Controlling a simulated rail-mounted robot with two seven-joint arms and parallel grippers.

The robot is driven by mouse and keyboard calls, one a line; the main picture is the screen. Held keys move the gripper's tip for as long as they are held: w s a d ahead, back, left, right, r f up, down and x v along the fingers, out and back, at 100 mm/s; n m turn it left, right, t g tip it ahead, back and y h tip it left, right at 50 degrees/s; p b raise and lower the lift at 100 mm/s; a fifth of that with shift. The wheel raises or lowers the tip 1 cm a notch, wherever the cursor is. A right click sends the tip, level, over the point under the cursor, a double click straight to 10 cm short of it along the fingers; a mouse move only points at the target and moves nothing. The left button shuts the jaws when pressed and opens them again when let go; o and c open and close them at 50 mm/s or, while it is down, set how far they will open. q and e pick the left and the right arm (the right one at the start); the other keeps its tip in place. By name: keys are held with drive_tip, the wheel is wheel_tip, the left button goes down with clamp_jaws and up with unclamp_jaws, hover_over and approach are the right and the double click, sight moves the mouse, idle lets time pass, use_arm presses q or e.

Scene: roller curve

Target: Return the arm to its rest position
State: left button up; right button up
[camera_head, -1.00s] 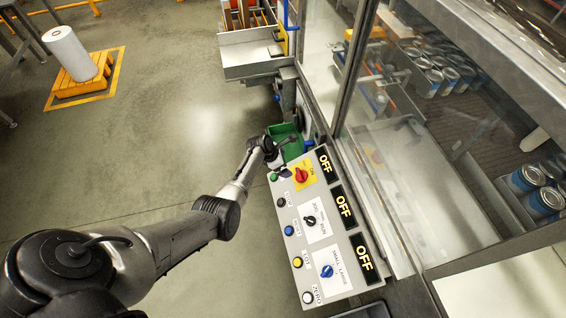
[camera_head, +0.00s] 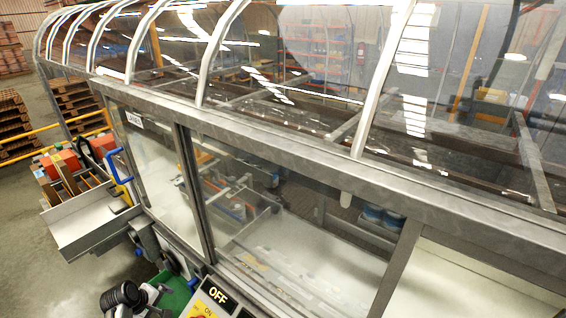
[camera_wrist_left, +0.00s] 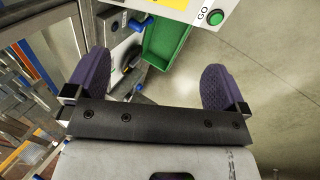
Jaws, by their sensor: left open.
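My left gripper (camera_wrist_left: 157,62) shows in the left wrist view with its two purple fingers spread wide and nothing between them. Beyond the fingers are an open green bin (camera_wrist_left: 168,42) and the edge of the control panel (camera_wrist_left: 202,14) with its green GO button (camera_wrist_left: 215,17). The fingers appear clear of both. In the head view, part of my left arm shows at the lower left, beside the green bin (camera_head: 178,298) and the panel (camera_head: 216,296). The panel's OFF label shows; most of the panel is cut off. My right gripper is out of view.
A glazed machine enclosure (camera_head: 290,165) with a curved clear hood fills most of the head view. A metal tray (camera_head: 85,225) juts out at its left end. Wooden pallets (camera_head: 75,105) stand farther back. Open floor (camera_wrist_left: 270,90) lies right of the gripper in the wrist view.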

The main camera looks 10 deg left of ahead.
use_arm(q)
wheel_tip(320, 180, up, 15)
drive_tip(key=d+m+t+y, duration=0.2)
drive_tip(key=m+y, duration=0.1)
drive_tip(key=m, duration=0.5)
drive_tip(key=s+d+r+m+t, duration=0.2)
drive_tip(key=s+d+r+m, duration=0.2)
drive_tip(key=s+d, duration=0.4)
drive_tip(key=s+d+f+m, duration=0.2)
drive_tip(key=s+d+m, duration=0.1)
drive_tip(key=s+d, duration=0.8)
drive_tip(key=s+d+f+g, duration=0.1)
drive_tip(key=s+f+g, duration=0.1)
drive_tip(key=s+f, duration=0.3)
drive_tip(key=s+d+f+g+h+p, duration=0.1)
drive_tip(key=s+f+g, duration=0.2)
drive_tip(key=s, duration=0.9)
wheel_tip(320, 180, down, 3)
drive_tip(key=shift+s+d+r, duration=0.2)
drive_tip(key=shift+s+d, duration=0.05)
drive_tip(key=shift+s, duration=0.05)
